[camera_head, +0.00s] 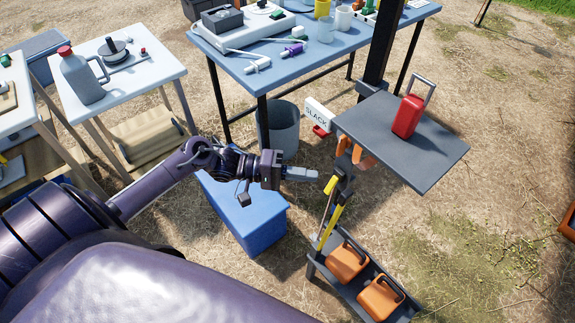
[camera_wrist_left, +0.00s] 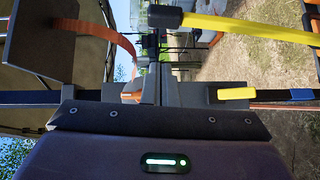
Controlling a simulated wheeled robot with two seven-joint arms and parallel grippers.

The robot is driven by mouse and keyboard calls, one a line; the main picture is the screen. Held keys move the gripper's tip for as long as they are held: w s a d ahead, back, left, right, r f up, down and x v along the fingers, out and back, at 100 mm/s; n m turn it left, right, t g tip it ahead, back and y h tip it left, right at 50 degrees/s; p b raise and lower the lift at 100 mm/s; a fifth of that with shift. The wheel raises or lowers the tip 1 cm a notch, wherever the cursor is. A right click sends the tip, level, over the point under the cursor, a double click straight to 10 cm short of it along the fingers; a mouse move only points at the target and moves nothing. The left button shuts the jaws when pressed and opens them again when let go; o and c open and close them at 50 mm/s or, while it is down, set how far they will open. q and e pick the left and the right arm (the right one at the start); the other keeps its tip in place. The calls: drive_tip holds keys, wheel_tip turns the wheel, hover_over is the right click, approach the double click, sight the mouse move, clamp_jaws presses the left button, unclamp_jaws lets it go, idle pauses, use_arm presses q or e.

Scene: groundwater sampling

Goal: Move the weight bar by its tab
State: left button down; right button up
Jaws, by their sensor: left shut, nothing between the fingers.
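My left gripper (camera_head: 316,174) is shut and empty, reaching right from the left arm. Its tips lie close to the upper end of a yellow-and-black bar assembly (camera_head: 331,222) below the grey raised shelf. A small yellow tab (camera_head: 331,185) shows just right of the tips; I cannot tell whether they touch. In the left wrist view a yellow bar (camera_wrist_left: 255,29) with a black end lies at upper right, and a small yellow piece (camera_wrist_left: 237,93) sits right of the gripper. I cannot tell for certain which part is the weight bar. My right gripper is not in view.
The grey shelf (camera_head: 440,160) carries a red handled case (camera_head: 408,116). Orange hooked straps (camera_head: 364,158) hang at its left edge. Orange containers (camera_head: 379,298) stand in a low rack. A blue box (camera_head: 250,222) lies beneath my forearm. A "SLACK" sign (camera_head: 318,113) stands behind.

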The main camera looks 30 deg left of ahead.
use_arm(q)
drive_tip(key=d, duration=0.6)
drive_tip(key=shift+f+p, duration=0.35)
drive_tip(key=shift+p, duration=0.05)
drive_tip(key=shift+s, duration=0.1)
drive_tip(key=shift+d, duration=0.1)
